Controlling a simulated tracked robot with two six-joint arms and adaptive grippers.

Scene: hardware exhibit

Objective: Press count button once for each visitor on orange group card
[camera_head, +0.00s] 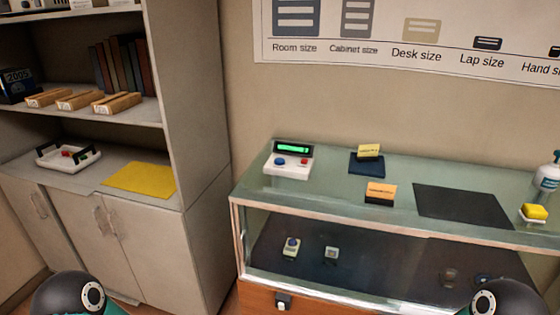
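A white counter device (289,160) stands at the left end of the glass case's top. It has a lit green display (292,148), a blue button (280,161) and a red button (303,162). I cannot read the display or tell which button is the count button. An orange card (380,191) on a dark base stands near the front edge, right of the device. Its print is too small to read. Neither gripper is in view; only rounded black parts of my arms show at the bottom edge.
The glass case top (340,215) also bears a yellow card (369,150) on a dark blue pad, a black mat (462,206), a yellow block (534,212) and a white bottle (548,175). A shelf cabinet (190,120) stands left, with a white tray (68,158) and yellow sheet (140,178).

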